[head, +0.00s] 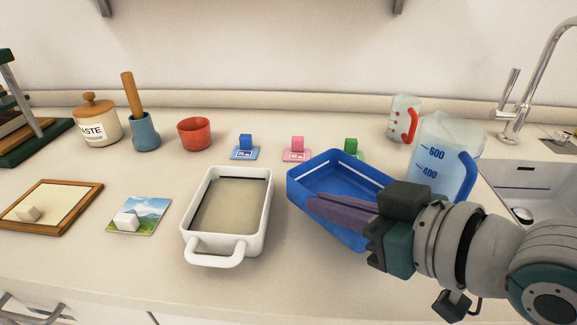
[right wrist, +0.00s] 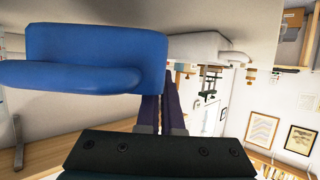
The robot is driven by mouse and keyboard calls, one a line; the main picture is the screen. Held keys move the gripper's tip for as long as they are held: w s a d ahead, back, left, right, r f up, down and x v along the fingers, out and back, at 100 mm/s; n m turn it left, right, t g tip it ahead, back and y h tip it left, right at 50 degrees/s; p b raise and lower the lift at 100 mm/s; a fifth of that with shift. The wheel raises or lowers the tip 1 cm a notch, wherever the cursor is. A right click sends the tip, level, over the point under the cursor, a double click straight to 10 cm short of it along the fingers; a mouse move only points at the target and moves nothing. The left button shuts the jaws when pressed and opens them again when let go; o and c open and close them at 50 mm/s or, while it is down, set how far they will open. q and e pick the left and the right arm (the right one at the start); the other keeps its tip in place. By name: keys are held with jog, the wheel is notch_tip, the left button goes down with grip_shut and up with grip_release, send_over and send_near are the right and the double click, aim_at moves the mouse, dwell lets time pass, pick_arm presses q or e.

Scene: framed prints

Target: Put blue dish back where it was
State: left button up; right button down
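The blue dish (head: 335,178) is an empty rectangular dish right of the white dish, turned at an angle to it. My right gripper (head: 312,204) lies along the near wall of the blue dish, its purple fingers close together at the rim; it looks shut on that wall. In the right wrist view the blue dish (right wrist: 95,50) and its handle fill the upper left and cover part of the fingers (right wrist: 160,108). I cannot tell whether the dish touches the counter. My left gripper is not in view.
The white dish (head: 265,215) stands close on the left. Behind are blue (head: 245,153), pink (head: 296,155) and green (head: 350,146) blocks on cards. A measuring jug (head: 450,135) stands close behind the gripper. A sink (head: 530,185) is at right. The front counter edge is near.

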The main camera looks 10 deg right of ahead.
aim_at(320, 223)
jog(key=shift+f+b, duration=0.45)
jog(key=shift+f, duration=1.15)
jog(key=shift+f, duration=0.2)
jog(key=c, duration=1.1)
grip_release()
